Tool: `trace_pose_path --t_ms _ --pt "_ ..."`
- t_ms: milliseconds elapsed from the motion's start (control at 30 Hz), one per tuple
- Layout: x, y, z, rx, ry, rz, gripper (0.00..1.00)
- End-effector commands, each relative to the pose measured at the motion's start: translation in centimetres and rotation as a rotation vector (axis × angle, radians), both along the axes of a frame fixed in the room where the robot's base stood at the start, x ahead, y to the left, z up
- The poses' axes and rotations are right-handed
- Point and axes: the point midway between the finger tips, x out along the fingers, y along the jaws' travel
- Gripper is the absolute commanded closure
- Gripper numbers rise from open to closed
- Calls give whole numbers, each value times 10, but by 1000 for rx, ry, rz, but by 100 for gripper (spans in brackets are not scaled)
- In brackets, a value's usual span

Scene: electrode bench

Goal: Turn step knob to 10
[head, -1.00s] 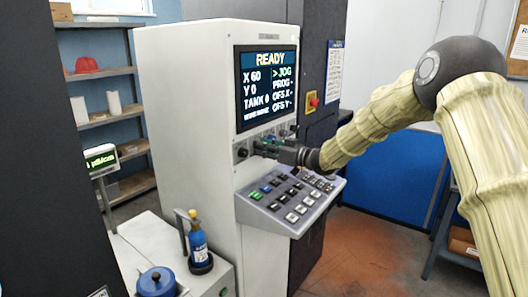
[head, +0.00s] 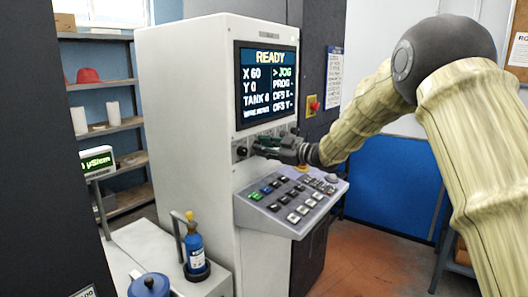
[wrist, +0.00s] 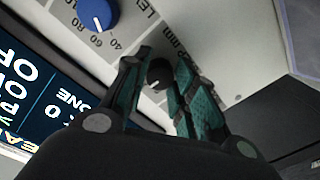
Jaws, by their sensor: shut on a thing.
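The machine's control cabinet (head: 190,120) carries a row of knobs below its screen (head: 266,85). In the wrist view a small black knob (wrist: 158,73) sits between the two green-padded fingers of my gripper (wrist: 155,75), which are shut on it. Its label shows only "mm" in part; the rest is hidden by the fingers, so its setting cannot be read. In the head view my gripper (head: 262,148) reaches the knob row from the right and covers the held knob. A blue knob (wrist: 97,14) with a numbered scale is beside it in the wrist view.
A black knob (head: 241,151) is left of my gripper in the head view. A sloped keypad (head: 292,205) juts out below. The screen reads READY, X 60, Y 0, TANK 0, with JOG marked. A blue bottle (head: 194,245) stands at lower left.

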Motion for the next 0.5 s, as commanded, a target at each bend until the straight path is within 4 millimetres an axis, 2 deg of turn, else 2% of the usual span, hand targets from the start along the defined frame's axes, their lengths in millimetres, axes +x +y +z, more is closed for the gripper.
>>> trace_pose_path --t_ms 467,500 --pt "0 0 -1 -11 -13 0 97" --pt "0 0 -1 -11 -13 0 72"
